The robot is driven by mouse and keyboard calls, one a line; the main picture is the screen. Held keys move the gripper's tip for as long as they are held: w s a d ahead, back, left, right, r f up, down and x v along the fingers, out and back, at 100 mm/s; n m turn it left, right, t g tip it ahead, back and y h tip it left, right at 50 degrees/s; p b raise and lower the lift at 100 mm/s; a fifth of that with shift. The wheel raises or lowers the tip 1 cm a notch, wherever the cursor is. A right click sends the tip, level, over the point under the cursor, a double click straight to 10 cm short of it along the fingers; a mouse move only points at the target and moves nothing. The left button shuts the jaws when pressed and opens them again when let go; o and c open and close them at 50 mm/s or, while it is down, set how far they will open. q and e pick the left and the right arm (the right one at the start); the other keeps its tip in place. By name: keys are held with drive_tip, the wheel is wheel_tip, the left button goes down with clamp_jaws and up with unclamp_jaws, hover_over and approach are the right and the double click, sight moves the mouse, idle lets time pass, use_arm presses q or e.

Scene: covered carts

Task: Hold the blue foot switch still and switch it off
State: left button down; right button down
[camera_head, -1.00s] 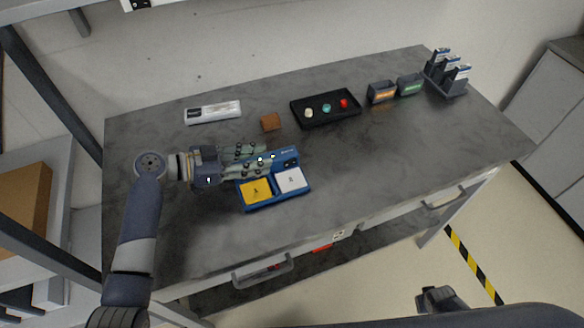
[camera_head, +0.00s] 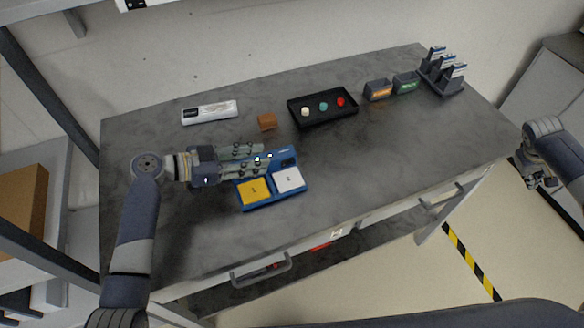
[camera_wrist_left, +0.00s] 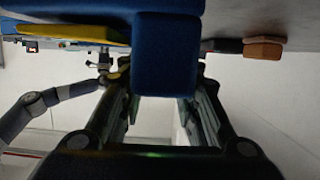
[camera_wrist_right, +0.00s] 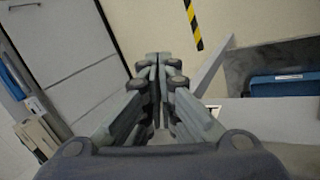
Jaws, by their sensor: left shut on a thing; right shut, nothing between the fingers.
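The blue foot switch (camera_head: 247,206) lies on the grey table, left of the middle, with a yellow pedal (camera_head: 254,191) and a white pedal (camera_head: 289,180) side by side. A dark panel (camera_head: 285,159) sits on its raised back part; its marks are too small to read. My left gripper (camera_head: 262,158) reaches in from the left and is shut on the back part of the foot switch, which also fills the upper left wrist view (camera_wrist_left: 165,60). My right gripper (camera_head: 540,178) hangs beyond the table's right edge. Its fingers are together and empty in the right wrist view (camera_wrist_right: 158,75).
A brown block (camera_head: 267,121), a white labelled case (camera_head: 209,112) and a black tray (camera_head: 322,121) with several coloured knobs lie behind the switch. Two small bins (camera_head: 378,90) and a dark rack (camera_head: 441,83) stand back right. The table's right front is clear.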

drive_tip(key=w+a+r+n, duration=0.3)
drive_tip(key=w+a+r+n+t+h, duration=0.1)
drive_tip(key=w+a+r+n, duration=0.2)
drive_tip(key=w+a+n, duration=0.1)
drive_tip(key=w+a+r+n+t+h, duration=0.1)
drive_tip(key=w+a+r+n, duration=0.2)
drive_tip(key=w+a+n, duration=0.1)
drive_tip(key=shift+w+r, duration=0.2)
drive_tip(key=s+a+r+n+t+y, duration=0.1)
drive_tip(key=a+r+n+y, duration=0.15)
drive_tip(key=a+n, duration=1.1)
drive_tip(key=a+r+n+t+y, duration=0.15)
drive_tip(key=a+n+y, duration=0.25)
drive_tip(key=a, duration=1.8)
drive_tip(key=s+a+r+n+y, duration=0.3)
drive_tip(key=s+a+n, duration=0.9)
drive_tip(key=s+a, duration=0.3)
drive_tip(key=shift+a+n+g, duration=0.35)
drive_tip(key=shift+a+g, duration=0.1)
drive_tip(key=shift+a, duration=0.4)
drive_tip(key=shift+y, duration=0.25)
